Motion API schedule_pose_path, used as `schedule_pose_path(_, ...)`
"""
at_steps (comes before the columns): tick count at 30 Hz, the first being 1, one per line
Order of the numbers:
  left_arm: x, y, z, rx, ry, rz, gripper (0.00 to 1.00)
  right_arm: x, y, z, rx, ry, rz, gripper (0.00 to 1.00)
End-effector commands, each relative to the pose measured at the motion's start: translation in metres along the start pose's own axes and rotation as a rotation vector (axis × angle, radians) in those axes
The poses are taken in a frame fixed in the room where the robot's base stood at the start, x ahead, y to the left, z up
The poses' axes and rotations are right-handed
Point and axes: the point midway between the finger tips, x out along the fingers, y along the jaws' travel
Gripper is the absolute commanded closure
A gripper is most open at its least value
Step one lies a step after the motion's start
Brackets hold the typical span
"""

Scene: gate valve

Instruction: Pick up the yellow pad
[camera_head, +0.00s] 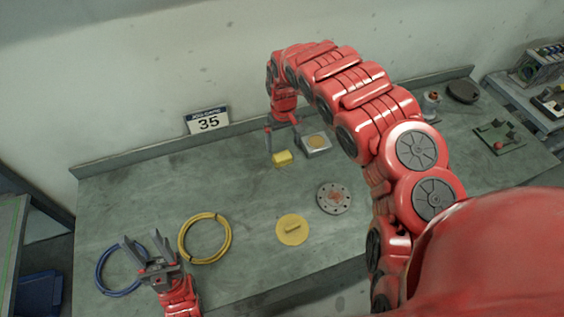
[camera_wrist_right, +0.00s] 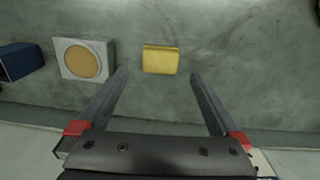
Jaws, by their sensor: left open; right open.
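The yellow pad (camera_head: 282,158) is a small block lying on the grey-green bench near its back edge. In the right wrist view the pad (camera_wrist_right: 160,59) lies ahead of my right gripper (camera_wrist_right: 157,75), roughly centred between its two open fingers. My right gripper (camera_head: 282,136) is open and empty, pointing down just behind the pad in the head view. I cannot tell its exact height above the bench. My left gripper (camera_head: 147,247) is open and empty at the front left, between the blue ring and the yellow ring.
A grey square block with a tan disc (camera_head: 316,143) stands close right of the pad. A flanged metal disc (camera_head: 334,197), yellow round cover (camera_head: 292,229), yellow ring (camera_head: 205,238) and blue ring (camera_head: 112,283) lie on the bench. A "35" sign (camera_head: 207,121) stands at the back edge.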

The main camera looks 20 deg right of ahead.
Motion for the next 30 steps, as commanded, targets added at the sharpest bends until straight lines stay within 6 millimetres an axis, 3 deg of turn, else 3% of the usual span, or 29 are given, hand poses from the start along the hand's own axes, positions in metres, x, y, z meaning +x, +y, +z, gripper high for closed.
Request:
schedule_pose_path(1,-0.001,0.0,0.0,0.0,0.0,0.0,0.5,0.01,-0.001,0.0,-0.001,-0.001,-0.003,0.0)
schedule_pose_path(14,0.015,-0.001,-0.003,0.0,0.0,0.0,0.5,0.031,-0.001,-0.002,-0.002,0.003,-0.002,0.0)
schedule_pose_path(23,0.032,-0.002,-0.005,0.0,0.0,0.0,0.5,0.058,-0.002,-0.005,0.0,0.003,-0.001,0.0)
schedule_pose_path(30,0.035,-0.002,-0.006,0.0,0.0,0.0,0.5,0.076,-0.002,-0.006,0.0,0.004,-0.001,0.0)
